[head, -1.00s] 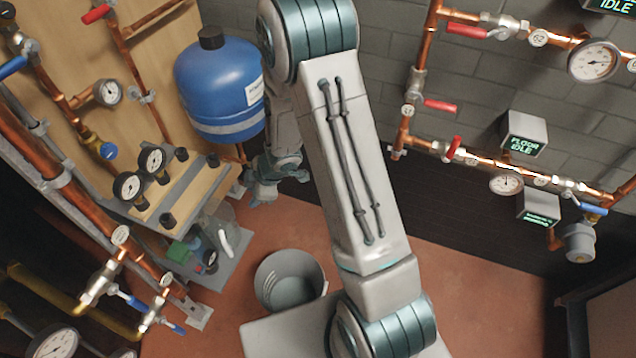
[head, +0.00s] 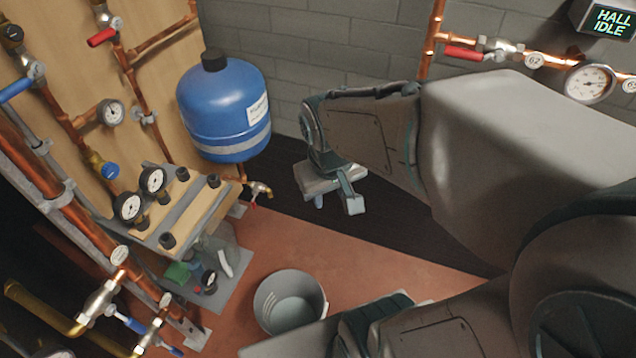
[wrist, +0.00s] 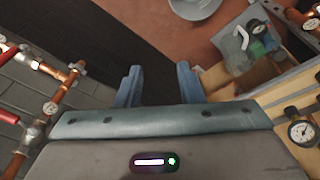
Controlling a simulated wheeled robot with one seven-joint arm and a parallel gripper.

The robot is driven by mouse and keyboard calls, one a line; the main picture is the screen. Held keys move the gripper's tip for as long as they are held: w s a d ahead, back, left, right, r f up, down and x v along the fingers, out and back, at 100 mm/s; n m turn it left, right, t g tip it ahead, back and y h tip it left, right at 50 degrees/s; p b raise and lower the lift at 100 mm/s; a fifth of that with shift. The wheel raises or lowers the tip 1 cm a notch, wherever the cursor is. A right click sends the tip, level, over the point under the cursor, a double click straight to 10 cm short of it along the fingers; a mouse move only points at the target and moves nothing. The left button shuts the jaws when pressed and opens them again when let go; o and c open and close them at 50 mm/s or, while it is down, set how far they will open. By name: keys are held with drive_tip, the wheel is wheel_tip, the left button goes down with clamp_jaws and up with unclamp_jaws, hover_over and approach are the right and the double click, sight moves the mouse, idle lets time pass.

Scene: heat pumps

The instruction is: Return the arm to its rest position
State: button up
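My gripper (head: 333,202) hangs at the end of my arm in the middle of the head view, in front of the dark lower wall. It is to the right of the blue tank and above the floor. In the wrist view my gripper (wrist: 159,88) shows two blue-grey fingers set wide apart with nothing between them. The gripper is open and touches nothing that I can see. My arm fills the right side of the head view and hides much of the wall piping there.
A blue tank (head: 224,110) hangs at the back left. A grey bucket (head: 290,302) stands on the red floor, and also shows in the wrist view (wrist: 195,8). Copper pipes with gauges line the left. A gauge (head: 589,83) and "HALL IDLE" display (head: 610,20) are upper right.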

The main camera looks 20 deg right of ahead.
drive_tip(key=s, duration=0.1)
drive_tip(key=s+a, duration=0.1)
drive_tip(key=s+a+r+y, duration=0.1)
drive_tip(key=shift+m+g, duration=0.3)
drive_tip(key=shift+m, duration=0.1)
wheel_tip(320, 180, up, 18)
drive_tip(key=t+p, duration=0.1)
drive_tip(key=p, duration=1.5)
drive_tip(key=shift+a+r, duration=0.2)
